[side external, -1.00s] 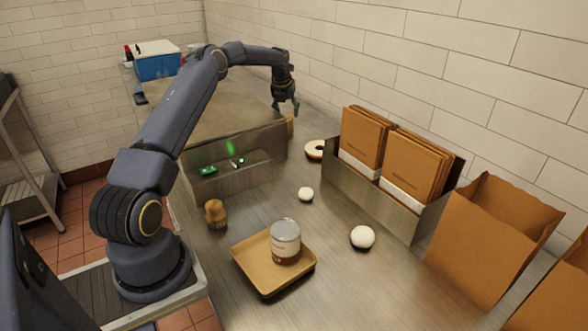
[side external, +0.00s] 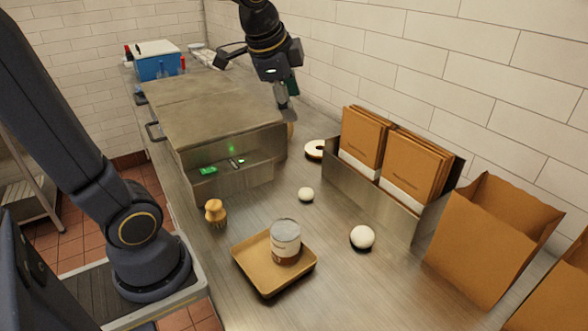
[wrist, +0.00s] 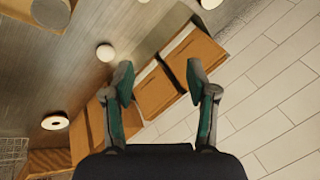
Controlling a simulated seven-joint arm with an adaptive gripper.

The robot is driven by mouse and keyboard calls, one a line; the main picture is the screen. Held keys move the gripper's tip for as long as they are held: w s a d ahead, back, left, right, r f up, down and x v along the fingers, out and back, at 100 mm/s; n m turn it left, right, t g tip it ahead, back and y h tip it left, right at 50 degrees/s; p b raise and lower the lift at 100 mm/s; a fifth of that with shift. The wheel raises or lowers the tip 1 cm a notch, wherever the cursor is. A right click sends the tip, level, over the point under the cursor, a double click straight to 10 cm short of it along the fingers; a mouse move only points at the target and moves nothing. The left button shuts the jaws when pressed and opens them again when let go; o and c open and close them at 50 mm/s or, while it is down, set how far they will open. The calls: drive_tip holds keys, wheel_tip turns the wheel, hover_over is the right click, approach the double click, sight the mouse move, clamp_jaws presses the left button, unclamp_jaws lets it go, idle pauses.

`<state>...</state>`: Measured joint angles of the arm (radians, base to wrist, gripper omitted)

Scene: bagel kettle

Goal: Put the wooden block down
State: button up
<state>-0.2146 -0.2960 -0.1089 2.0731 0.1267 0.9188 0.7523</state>
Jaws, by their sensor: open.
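My gripper (side external: 287,108) hangs above the back of the steel counter, to the right of the kettle unit. In the wrist view its green-padded fingers (wrist: 158,82) are apart, with nothing held between them. A brown shape at the lower left of the wrist view (wrist: 48,158) may be the same piece; I cannot tell surely.
The steel kettle unit (side external: 225,115) stands left of the gripper. A bagel (side external: 315,149) lies on the counter near a steel holder (side external: 375,195) of brown bags. A tray (side external: 250,272) with a can (side external: 286,240) is in front. White balls (side external: 362,237) lie on clear counter.

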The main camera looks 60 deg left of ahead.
drive_tip(key=s+d+f+n+h, duration=0.1)
drive_tip(key=s+d+f+n, duration=0.1)
drive_tip(key=s+n, duration=0.2)
drive_tip(key=s+d+f+n+h, duration=0.1)
drive_tip(key=s+d+f+n, duration=0.2)
drive_tip(key=s, duration=0.5)
drive_tip(key=shift+d+n+t, duration=0.2)
drive_tip(key=shift+n+t, duration=0.1)
drive_tip(key=shift+n, duration=0.2)
